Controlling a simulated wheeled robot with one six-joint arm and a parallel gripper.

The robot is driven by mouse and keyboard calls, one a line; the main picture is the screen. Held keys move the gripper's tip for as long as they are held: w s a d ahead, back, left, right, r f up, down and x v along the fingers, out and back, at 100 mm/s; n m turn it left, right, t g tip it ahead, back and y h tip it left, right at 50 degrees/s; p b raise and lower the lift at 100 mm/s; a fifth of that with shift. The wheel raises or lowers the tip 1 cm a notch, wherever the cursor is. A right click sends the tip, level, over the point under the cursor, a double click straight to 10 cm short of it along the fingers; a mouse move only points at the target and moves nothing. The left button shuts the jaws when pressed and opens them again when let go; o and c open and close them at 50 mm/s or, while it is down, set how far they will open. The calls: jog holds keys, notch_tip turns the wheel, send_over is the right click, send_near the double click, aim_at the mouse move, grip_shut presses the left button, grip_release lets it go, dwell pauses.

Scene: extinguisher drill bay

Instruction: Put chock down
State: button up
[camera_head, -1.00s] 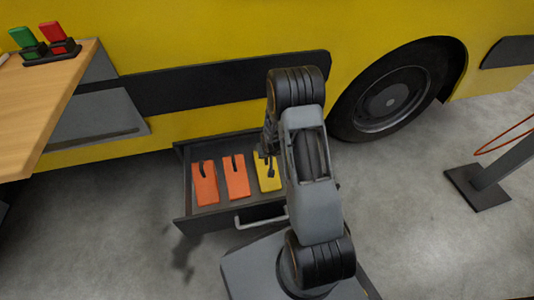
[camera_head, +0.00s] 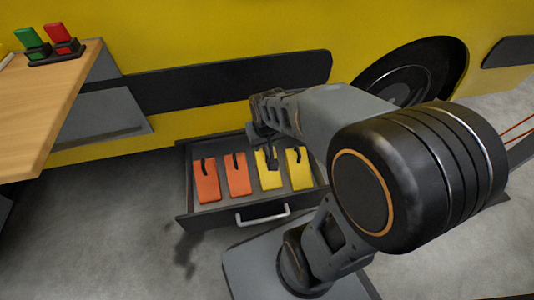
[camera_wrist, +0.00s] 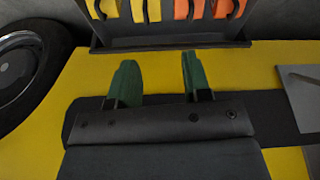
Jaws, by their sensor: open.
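Two yellow chocks, the left one (camera_head: 270,178) and the right one (camera_head: 300,172), lie side by side in the open drawer (camera_head: 200,221). Two orange chocks (camera_head: 207,184) (camera_head: 238,178) lie to their left. Each has a dark handle. My gripper (camera_head: 270,160) shows near the back of the left yellow chock in the head view. In the wrist view its green fingers (camera_wrist: 158,75) stand apart with nothing between them. There the yellow chocks (camera_wrist: 109,12) (camera_wrist: 144,10) and orange chocks (camera_wrist: 184,10) (camera_wrist: 226,8) show beyond the fingertips, partly cut off by the top edge.
The drawer has a pale front handle (camera_head: 263,214) and stands out below the yellow vehicle (camera_head: 200,45). A wheel (camera_head: 408,80) is partly behind my arm. A wooden table (camera_head: 50,100) at left bears a holder with a green and a red item. The floor in front is clear.

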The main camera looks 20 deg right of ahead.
jog(key=s+a+r, duration=0.2)
jog(key=s+r, duration=0.2)
jog(key=s, duration=0.3)
jog(key=shift+s+a+n+g+y, duration=0.3)
jog(key=shift+n, duration=0.1)
